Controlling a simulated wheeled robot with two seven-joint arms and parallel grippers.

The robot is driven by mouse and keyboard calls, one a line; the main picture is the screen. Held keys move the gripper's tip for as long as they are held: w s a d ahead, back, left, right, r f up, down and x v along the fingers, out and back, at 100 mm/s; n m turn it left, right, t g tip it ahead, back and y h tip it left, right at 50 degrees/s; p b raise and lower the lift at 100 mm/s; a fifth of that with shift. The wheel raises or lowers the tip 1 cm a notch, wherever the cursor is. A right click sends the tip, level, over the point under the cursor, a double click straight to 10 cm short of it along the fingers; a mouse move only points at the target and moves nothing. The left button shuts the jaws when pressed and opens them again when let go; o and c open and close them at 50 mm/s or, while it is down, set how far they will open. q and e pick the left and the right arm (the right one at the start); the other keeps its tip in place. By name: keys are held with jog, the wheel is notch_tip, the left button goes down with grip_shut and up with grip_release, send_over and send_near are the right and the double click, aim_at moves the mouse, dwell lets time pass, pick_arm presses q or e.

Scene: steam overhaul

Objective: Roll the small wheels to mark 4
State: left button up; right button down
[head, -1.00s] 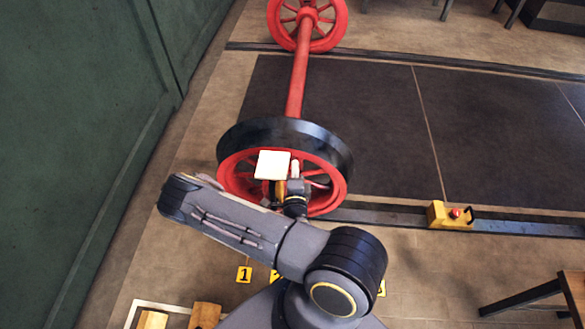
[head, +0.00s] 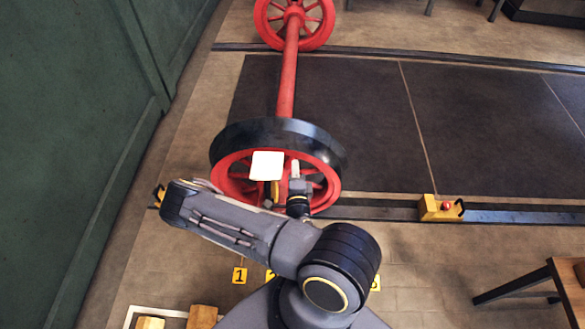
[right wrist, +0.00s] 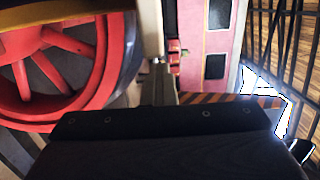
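The small wheels are a red spoked wheelset, with the near wheel (head: 326,163) in a broad dark rim and a red axle (head: 288,80) running back to the far wheel (head: 262,22). The near wheel also shows in the right wrist view (right wrist: 98,62). My right gripper (head: 284,190) is at the near wheel's face, in front of its spokes. Its fingers are too small and crowded to show whether they grip anything. Yellow floor plate 1 (head: 239,275) is in front; other plates are partly hidden by my arm. I cannot see a plate reading 4. My left gripper is out of view.
A yellow box with a red button (head: 441,208) sits on the near rail (head: 520,217), right of the wheel. A yellow piece (head: 158,196) is at the left. A green wall (head: 60,120) stands left, a wooden table (head: 560,285) right. The dark floor panels between the rails are clear.

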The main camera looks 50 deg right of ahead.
jog(key=shift+s+d, duration=0.45)
jog(key=shift+s, duration=0.05)
jog(key=shift+s+d, duration=0.15)
dwell(0.9)
jog(key=s+d+p, duration=0.1)
jog(key=s+d, duration=0.4)
jog(key=s, duration=0.1)
jog(key=shift+p, duration=0.4)
dwell(1.6)
jog(key=s+d, duration=0.7)
jog(key=s, duration=0.1)
jog(key=shift+b, duration=0.35)
dwell(2.5)
jog(key=shift+s, duration=0.15)
